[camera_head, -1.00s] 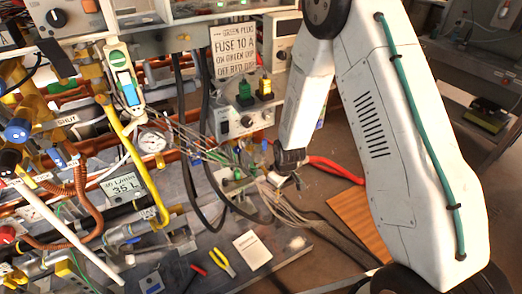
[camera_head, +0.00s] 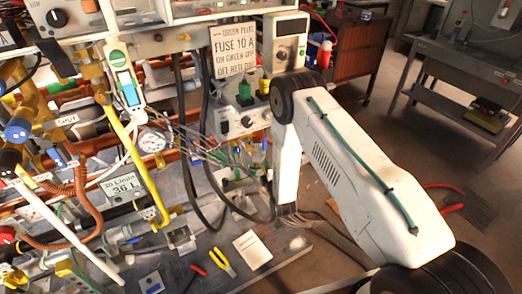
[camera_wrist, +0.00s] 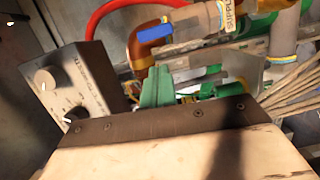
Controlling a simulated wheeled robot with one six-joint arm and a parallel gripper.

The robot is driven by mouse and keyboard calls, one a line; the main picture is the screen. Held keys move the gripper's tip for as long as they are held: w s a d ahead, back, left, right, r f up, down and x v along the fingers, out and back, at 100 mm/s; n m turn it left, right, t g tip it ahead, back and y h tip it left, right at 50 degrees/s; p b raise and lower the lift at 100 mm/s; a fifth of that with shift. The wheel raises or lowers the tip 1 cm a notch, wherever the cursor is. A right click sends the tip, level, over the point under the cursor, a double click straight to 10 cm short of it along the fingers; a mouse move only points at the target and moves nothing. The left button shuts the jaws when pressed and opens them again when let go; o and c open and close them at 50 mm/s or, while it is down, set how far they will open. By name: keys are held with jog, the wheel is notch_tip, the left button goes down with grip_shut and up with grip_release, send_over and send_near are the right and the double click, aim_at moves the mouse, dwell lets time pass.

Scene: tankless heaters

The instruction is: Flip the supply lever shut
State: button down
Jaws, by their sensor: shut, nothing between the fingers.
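In the wrist view a pipe carries a label reading SUPPLY (camera_wrist: 230,15). A blue part (camera_wrist: 154,33) sits beside it, above a copper-coloured elbow (camera_wrist: 150,52); I cannot tell if it is the supply lever's handle. My gripper (camera_wrist: 157,82) shows as green fingers, shut and empty, just below the elbow in the picture. Whether it touches anything is unclear. In the head view the gripper is hidden or too small to make out at the lower end of my arm. A SHUT label (camera_head: 66,120) is on the pipework at left.
A grey box with knobs (camera_wrist: 80,85) is close on the wrist view's left. In the head view, cables, a pressure gauge (camera_head: 152,141), a flow display (camera_head: 124,186) and yellow-handled pliers (camera_head: 222,262) crowd the bench. Open floor lies at right.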

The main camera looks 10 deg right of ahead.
aim_at(265, 144)
jog(key=shift+r+n, duration=0.25)
jog(key=shift+n, duration=0.05)
jog(key=w, duration=1)
jog(key=shift+a, duration=0.1)
jog(key=shift+a, duration=0.15)
